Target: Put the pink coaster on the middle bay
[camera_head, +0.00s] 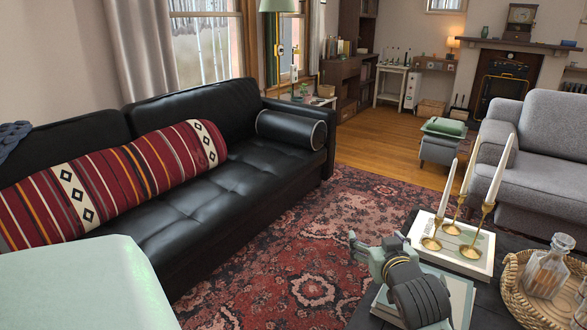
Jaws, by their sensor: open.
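I see no pink coaster in the head view; my gripper and forearm hide part of the table, where it could lie. Nothing in view is clearly marked as the middle bay. A dark wooden bookcase (346,92) with shelves stands far off by the back wall, too small to tell its bays apart.
Books (462,292) lie partly behind my arm. Brass candle holders (450,229) with white candles stand on a pale tray or book. A wicker tray (513,296) holds a glass decanter (546,272). A black sofa (205,195) and grey sofa (553,135) flank the open rug (275,240).

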